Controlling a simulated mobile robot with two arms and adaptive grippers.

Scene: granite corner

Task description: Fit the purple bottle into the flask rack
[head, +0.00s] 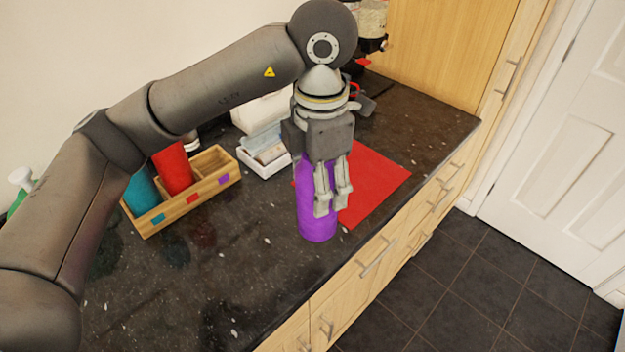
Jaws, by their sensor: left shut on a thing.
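The purple bottle (316,222) is upright over the dark granite counter, near its front edge. My left gripper (333,203) points down and is shut on the bottle, with its fingers across the bottle's right side. I cannot tell whether the bottle's base touches the counter. The wooden flask rack (188,211) is on the counter to the left. It holds a teal bottle (142,191) at its left and a red bottle (172,168) in the middle. The slot by the purple mark (223,181) looks empty. My right gripper is not in view.
A red mat (378,187) lies right of the bottle. A white tray with packets (265,160) stands behind, between rack and gripper. A coffee machine (371,22) is at the back. The counter's front edge is close to the bottle.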

